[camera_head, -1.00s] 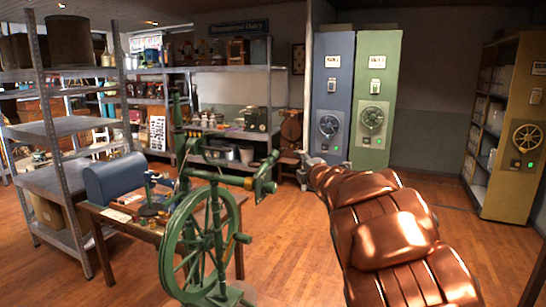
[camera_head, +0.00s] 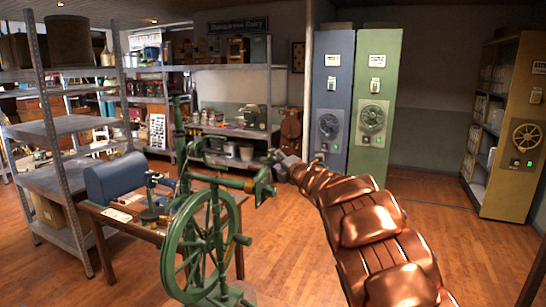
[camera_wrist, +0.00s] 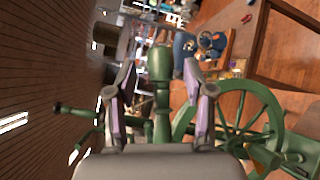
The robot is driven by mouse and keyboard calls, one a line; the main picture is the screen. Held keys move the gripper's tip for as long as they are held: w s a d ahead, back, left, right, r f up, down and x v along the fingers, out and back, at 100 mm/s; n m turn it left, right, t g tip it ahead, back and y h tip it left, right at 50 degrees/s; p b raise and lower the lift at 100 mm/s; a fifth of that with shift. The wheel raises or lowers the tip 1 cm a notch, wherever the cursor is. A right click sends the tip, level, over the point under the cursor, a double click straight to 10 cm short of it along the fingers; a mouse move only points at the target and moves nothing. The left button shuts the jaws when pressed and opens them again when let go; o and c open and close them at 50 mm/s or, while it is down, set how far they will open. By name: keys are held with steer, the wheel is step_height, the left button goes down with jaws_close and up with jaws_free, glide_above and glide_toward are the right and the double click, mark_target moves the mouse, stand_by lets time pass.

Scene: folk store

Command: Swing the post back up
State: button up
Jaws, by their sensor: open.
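A green spinning-wheel-like machine stands in the middle of the head view, its large spoked wheel (camera_head: 210,243) low and upright. A tall green post (camera_head: 179,135) rises at its left. A bar runs right from there to a short, tilted green post (camera_head: 264,184) at the right end. My gripper (camera_head: 273,160) is at this right end. In the wrist view my open gripper (camera_wrist: 158,75) has one finger on each side of a round-headed green post (camera_wrist: 160,62). I cannot tell whether the fingers touch it. The spoked wheel (camera_wrist: 228,125) shows at the lower right there.
A small wooden table (camera_head: 118,228) with a blue domed box (camera_head: 114,178) stands left of the machine. Metal shelving (camera_head: 66,126) is behind it. Blue (camera_head: 331,90) and green (camera_head: 377,70) cabinets stand at the back. The wooden floor at right is clear.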

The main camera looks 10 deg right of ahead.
steer(key=shift+p+x, duration=0.4)
steer(key=shift+x, duration=0.9)
jaws_close()
